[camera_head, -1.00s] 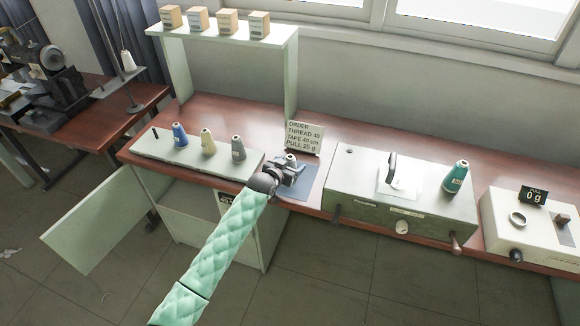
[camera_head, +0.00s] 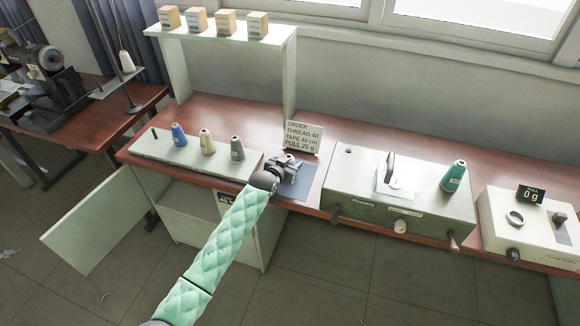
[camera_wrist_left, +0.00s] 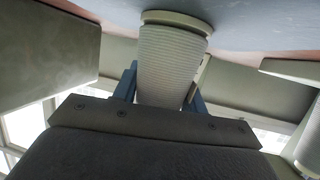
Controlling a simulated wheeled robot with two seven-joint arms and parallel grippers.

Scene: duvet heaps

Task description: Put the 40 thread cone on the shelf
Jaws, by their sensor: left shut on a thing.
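My left gripper (camera_head: 292,168) is over the blue-grey mat (camera_head: 305,185) in front of the order card (camera_head: 302,138), which reads thread 40. In the left wrist view it is shut on a pale ridged thread cone (camera_wrist_left: 172,65), between its blue fingers. The cone's wide end is close to the mat surface; I cannot tell if it touches. Its number does not show, and the gripper mostly hides it in the head view. The pale green shelf (camera_head: 225,35) stands at the back left. My right gripper is not in view.
Blue (camera_head: 179,136), cream (camera_head: 207,143) and grey (camera_head: 237,149) cones stand on a pale rack (camera_head: 165,153). Several small boxes (camera_head: 197,20) line the shelf top. A green machine (camera_head: 345,195) with a teal cone (camera_head: 455,177) and a pull gauge (camera_head: 500,238) stand right.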

